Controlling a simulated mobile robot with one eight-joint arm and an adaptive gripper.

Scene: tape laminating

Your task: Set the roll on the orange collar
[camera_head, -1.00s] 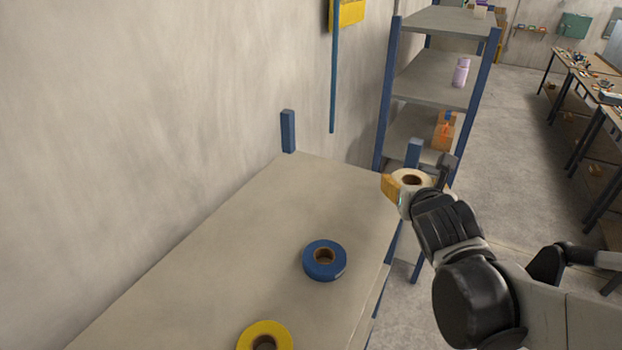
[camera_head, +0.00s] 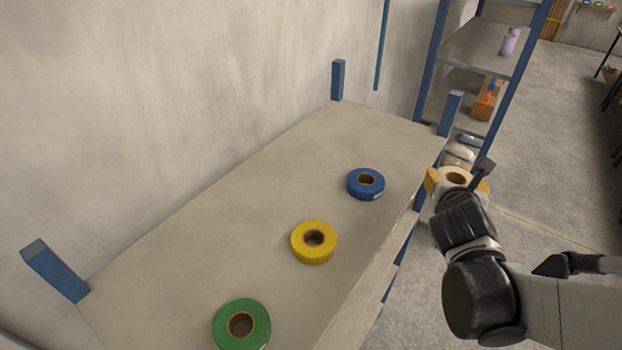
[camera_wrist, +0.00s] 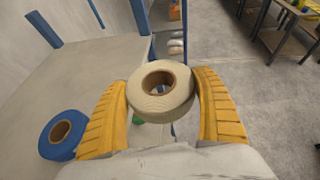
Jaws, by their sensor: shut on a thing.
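My gripper (camera_head: 457,180) is shut on a cream-white tape roll (camera_wrist: 160,104) with a brown core. In the wrist view the roll sits between the two yellow fingers, its hole facing the camera. In the head view the held roll (camera_head: 456,176) is just off the right edge of the shelf top, at its far end. No orange collar can be made out in these frames.
A grey shelf top (camera_head: 250,200) with blue corner posts carries a blue roll (camera_head: 366,184), a yellow roll (camera_head: 314,243) and a green roll (camera_head: 241,325), spaced apart. Another rack (camera_head: 488,48) stands behind, holding a lilac bottle (camera_head: 510,41) and a cardboard box (camera_head: 486,100). Open floor lies to the right.

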